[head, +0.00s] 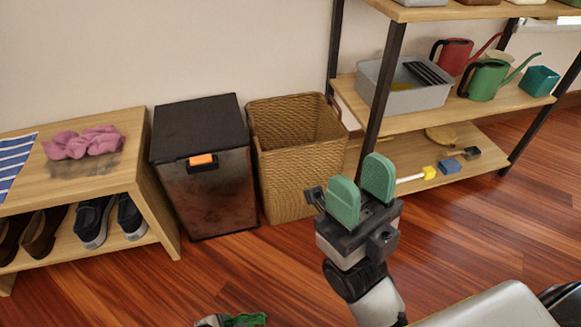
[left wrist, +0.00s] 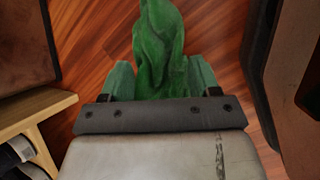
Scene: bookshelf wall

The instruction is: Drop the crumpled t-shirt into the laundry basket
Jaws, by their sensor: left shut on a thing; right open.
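The crumpled t-shirt, a green cloth (left wrist: 160,45), hangs between the fingers of my left gripper (left wrist: 162,78), which is shut on it. In the head view, only a bit of the green cloth (head: 246,320) and the tip of my left arm show at the bottom edge. The laundry basket, a woven tan basket (head: 288,172), stands on the floor against the wall, open at the top. The held cloth is in front of it and apart from it. My right gripper (head: 360,190) is open and empty, in front of the shelf and right of the basket.
A black lidded bin (head: 205,175) stands just left of the basket. A wooden bench (head: 125,165) with a pink crumpled cloth (head: 82,142) on top and shoes below is at left. A shelf (head: 425,115) with watering cans stands at right. Wooden floor (head: 255,270) in front is clear.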

